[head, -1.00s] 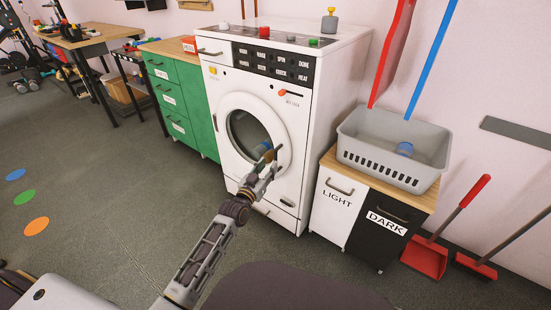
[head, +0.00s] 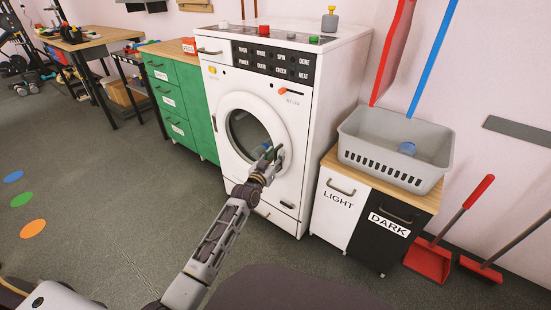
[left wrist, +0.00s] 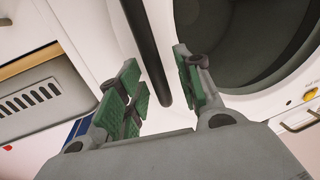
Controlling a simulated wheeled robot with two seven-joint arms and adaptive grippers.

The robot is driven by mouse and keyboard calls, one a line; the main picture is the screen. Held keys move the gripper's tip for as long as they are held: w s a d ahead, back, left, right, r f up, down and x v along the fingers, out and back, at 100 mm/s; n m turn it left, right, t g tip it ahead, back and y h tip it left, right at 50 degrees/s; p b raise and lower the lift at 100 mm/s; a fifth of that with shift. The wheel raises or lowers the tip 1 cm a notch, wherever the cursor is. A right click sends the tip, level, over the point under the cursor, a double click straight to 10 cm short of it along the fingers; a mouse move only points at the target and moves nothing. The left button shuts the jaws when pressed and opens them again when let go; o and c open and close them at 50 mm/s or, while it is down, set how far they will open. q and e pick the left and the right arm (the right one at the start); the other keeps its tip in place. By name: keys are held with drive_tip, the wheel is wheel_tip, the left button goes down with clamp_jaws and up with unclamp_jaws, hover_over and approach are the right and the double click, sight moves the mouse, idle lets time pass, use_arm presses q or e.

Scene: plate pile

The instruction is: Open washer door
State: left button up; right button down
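The white washer (head: 262,75) stands against the wall. Its round door (head: 238,101) with dark glass looks closed, and part of it shows at the upper right in the left wrist view (left wrist: 262,98). My left gripper (head: 271,154) is at the right side of the door. In the left wrist view its green-padded fingers (left wrist: 157,72) are apart. A dark bar, apparently the door handle (left wrist: 148,45), shows in the gap between them. I cannot tell whether a finger touches it. In the head view my gripper largely hides the handle. My right gripper is not in view.
A grey basket (head: 390,155) sits on the light and dark hampers (head: 335,207) right of the washer. A green drawer cabinet (head: 182,100) stands left of it. A red dustpan (head: 428,260) is at the right.

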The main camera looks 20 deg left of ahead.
use_arm(q)
drive_tip(key=shift+w, duration=0.2)
clamp_jaws()
idle(0.4)
